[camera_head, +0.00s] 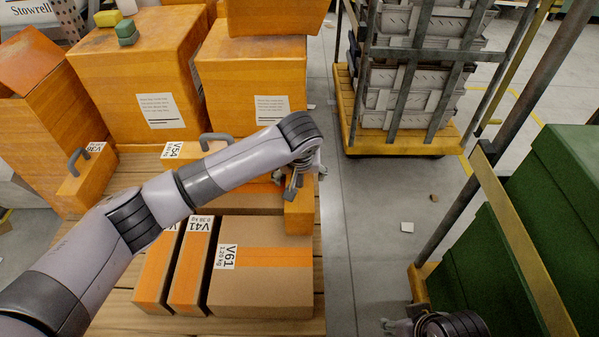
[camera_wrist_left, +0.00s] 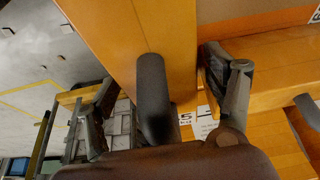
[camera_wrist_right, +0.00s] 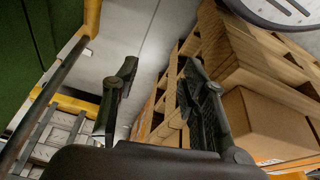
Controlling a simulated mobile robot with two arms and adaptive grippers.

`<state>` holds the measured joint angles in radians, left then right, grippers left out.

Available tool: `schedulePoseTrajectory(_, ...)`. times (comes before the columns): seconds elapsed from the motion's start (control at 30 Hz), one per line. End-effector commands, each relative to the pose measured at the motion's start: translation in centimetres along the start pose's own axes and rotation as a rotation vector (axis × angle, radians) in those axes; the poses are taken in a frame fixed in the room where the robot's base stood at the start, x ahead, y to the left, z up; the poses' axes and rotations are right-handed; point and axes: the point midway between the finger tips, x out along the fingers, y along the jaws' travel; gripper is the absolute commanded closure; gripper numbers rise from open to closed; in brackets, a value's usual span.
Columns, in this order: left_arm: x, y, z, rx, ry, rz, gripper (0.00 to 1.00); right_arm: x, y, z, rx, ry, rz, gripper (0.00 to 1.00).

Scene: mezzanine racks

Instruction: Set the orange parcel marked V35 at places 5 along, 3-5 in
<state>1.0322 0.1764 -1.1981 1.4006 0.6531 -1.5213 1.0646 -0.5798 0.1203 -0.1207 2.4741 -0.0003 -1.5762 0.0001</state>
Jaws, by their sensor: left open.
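An orange parcel (camera_head: 299,214) stands at the right edge of the wooden pallet (camera_head: 318,270), partly hidden under my left gripper (camera_head: 292,183). In the left wrist view, the orange parcel (camera_wrist_left: 170,40) fills the space ahead, with a dark handle between the fingers. A white label (camera_wrist_left: 186,118) there shows only a "5"; I cannot read a full V35. My left gripper (camera_wrist_left: 165,95) is open, its fingers apart on either side of the handle. My right gripper (camera_head: 400,326) is low at the bottom right; its fingers are apart in the right wrist view (camera_wrist_right: 158,85).
Boxes V41 (camera_head: 193,265) and V61 (camera_head: 262,275) lie on the pallet's front. Parcel V54 (camera_head: 180,153) and another handled orange parcel (camera_head: 88,183) stand behind and left. Large orange boxes (camera_head: 140,75) line the back.

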Motion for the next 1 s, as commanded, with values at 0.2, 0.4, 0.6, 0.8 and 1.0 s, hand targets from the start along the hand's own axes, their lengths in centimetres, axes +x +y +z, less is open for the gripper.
schedulePoseTrajectory(0.2, -2.1, 0.1, -0.1, 0.001, 0.001, 0.002, 0.24, 1.5, 0.0, -0.1, 0.0, -0.009, -0.002, 0.6)
schedulePoseTrajectory(0.4, -6.0, 0.1, -0.2, 0.001, 0.002, 0.003, 0.24, 5.1, -0.2, 0.2, -0.002, -0.03, -0.005, 0.6)
schedulePoseTrajectory(0.6, -9.7, 0.0, -0.2, 0.0, 0.002, 0.001, 0.24, 8.3, -0.4, 0.9, -0.005, -0.044, -0.008, 0.6)
schedulePoseTrajectory(0.8, -11.7, 0.0, -0.1, -0.001, 0.001, 0.0, 0.24, 10.1, -0.5, 1.5, -0.006, -0.052, -0.01, 0.6)
schedulePoseTrajectory(1.0, -12.1, 0.0, -0.1, 0.0, 0.0, 0.0, 0.24, 10.5, -0.5, 1.7, -0.007, -0.054, -0.01, 0.6)
